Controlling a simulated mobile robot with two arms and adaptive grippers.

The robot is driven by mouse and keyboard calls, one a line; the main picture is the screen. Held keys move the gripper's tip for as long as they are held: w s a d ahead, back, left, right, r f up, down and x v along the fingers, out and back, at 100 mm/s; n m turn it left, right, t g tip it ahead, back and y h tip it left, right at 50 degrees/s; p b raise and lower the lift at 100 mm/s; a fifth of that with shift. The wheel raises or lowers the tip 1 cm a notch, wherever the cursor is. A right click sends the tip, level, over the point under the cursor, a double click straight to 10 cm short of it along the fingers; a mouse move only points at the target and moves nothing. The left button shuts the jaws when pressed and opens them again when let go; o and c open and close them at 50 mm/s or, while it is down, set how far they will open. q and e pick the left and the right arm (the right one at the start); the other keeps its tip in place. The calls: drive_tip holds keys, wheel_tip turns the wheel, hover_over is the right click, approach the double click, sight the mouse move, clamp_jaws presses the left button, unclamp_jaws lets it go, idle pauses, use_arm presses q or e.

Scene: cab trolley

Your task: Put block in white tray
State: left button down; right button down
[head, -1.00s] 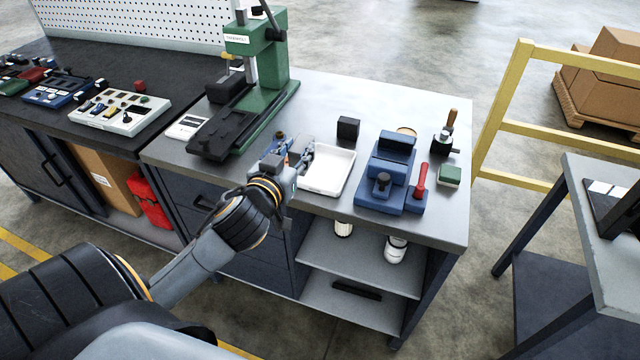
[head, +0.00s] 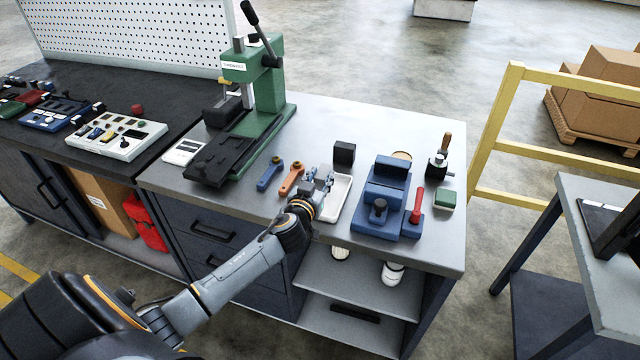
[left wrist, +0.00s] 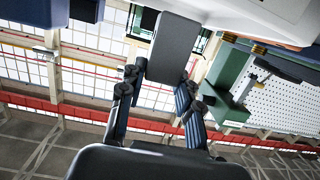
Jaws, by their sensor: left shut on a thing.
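The dark block (head: 344,152) is just behind the white tray (head: 334,212). My left gripper (head: 326,178) reaches over the back left part of the tray toward it, and its arm hides part of the tray. In the left wrist view the block (left wrist: 173,48) looks dark grey and sits between the two fingers of the left gripper (left wrist: 162,78), which is shut on it. Whether the block is clear of the bench, I cannot tell. The visible part of the tray is empty. My right gripper is not in view.
A blue vise (head: 386,195) with a red-handled tool (head: 417,205) stands close on the tray's right.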

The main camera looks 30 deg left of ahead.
use_arm(q)
wheel_tip(320, 180, down, 2)
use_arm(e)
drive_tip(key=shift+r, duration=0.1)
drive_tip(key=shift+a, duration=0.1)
use_arm(q)
drive_tip(key=shift+f, duration=0.25)
drive_tip(key=c, duration=0.9)
unclamp_jaws()
drive_tip(key=shift+c, duration=0.2)
drive_tip(key=shift+s, duration=0.1)
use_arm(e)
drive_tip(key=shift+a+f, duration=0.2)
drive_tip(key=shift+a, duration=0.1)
